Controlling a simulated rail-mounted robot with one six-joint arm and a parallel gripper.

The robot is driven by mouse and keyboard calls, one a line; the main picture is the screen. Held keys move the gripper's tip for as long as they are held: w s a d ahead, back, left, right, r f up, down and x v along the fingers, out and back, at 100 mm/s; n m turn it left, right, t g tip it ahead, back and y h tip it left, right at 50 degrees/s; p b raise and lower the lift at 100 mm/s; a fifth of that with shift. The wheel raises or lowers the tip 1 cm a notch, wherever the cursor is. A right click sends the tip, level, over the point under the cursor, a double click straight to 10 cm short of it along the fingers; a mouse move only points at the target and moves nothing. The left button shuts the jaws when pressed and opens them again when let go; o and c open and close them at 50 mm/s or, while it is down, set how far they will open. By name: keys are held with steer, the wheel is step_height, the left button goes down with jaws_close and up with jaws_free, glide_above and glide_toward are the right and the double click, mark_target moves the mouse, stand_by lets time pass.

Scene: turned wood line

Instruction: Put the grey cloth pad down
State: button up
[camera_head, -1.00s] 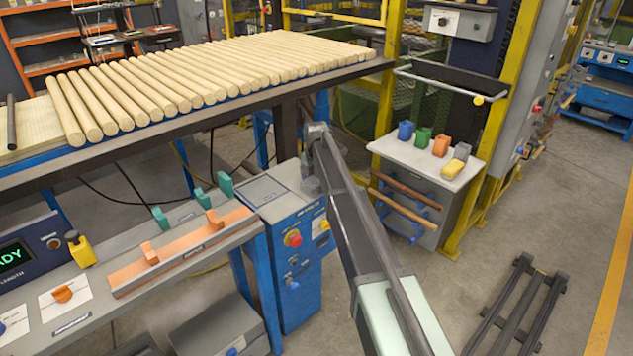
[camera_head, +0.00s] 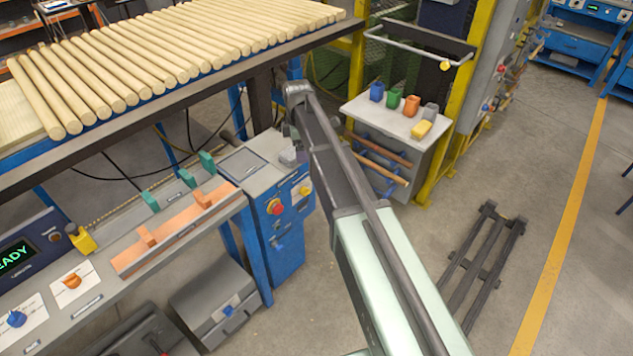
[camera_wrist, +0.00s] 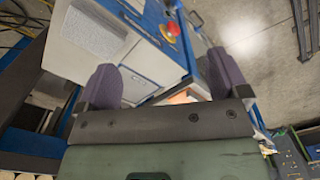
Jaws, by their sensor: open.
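The grey cloth pad (camera_wrist: 93,35) looks like a pale, textured rectangle lying flat on top of the blue-sided control cabinet, at the upper left of the wrist view. In the head view a small light grey patch (camera_head: 289,156), apparently the pad, shows on the cabinet top (camera_head: 240,165) near its back right corner. My gripper (camera_wrist: 165,78) is open, with two dark purple fingers spread wide and nothing between them. The pad lies beyond the left finger, apart from it. In the head view my arm's links partly hide the gripper.
The cabinet carries a red button (camera_head: 275,207) on its front. A bench with an orange fixture (camera_head: 175,230) stands to its left. Wooden rods (camera_head: 180,50) lie on the table behind. A white stand (camera_head: 400,122) holds coloured cups and a yellow block. A dark rack (camera_head: 485,260) lies on the floor.

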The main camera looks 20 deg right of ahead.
steer(key=s+m, duration=1.7)
steer(key=s, duration=1)
steer(key=shift+s, duration=0.35)
steer(key=shift+o, duration=0.5)
